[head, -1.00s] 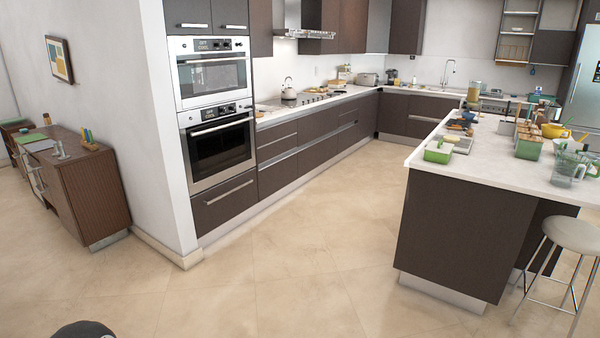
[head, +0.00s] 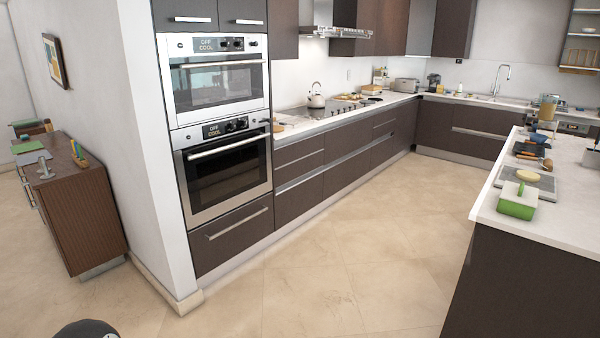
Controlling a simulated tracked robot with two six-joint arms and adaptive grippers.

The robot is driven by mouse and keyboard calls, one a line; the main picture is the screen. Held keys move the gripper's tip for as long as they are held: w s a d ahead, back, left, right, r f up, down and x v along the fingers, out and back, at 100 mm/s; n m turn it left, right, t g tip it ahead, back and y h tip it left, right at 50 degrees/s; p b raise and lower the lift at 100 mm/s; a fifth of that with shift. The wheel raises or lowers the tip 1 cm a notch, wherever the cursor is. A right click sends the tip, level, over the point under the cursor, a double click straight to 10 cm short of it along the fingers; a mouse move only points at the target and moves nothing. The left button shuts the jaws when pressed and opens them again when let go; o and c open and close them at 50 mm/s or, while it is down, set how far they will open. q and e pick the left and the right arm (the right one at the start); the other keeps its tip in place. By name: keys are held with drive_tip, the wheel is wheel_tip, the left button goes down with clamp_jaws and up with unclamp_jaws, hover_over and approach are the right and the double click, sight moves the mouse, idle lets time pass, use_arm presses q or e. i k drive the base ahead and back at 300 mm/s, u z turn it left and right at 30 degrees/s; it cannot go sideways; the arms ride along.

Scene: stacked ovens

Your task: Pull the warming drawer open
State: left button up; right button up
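The warming drawer (head: 232,236) is a dark brown front with a long silver bar handle (head: 236,224). It sits at the bottom of the oven column at the left end of the counter run and looks shut. Above it are the black-glass lower oven (head: 224,170) and the white-framed upper oven (head: 216,84), both with doors shut. Neither of my grippers shows in the head view. A dark rounded shape at the bottom left edge is cut off, and I cannot tell what part it is.
Open tiled floor (head: 330,280) lies in front of the drawer. A kitchen island (head: 520,280) stands at the right. A white wall end (head: 165,200) borders the oven column on the left, with a brown sideboard (head: 85,215) beyond it.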

sight(219, 239)
drive_tip(key=u, duration=0.15)
drive_tip(key=i, duration=1.8)
drive_tip(key=u, duration=0.6)
drive_tip(key=i, duration=1.65)
drive_tip(key=u, duration=0.3)
drive_tip(key=i, duration=0.7)
drive_tip(key=u, duration=0.1)
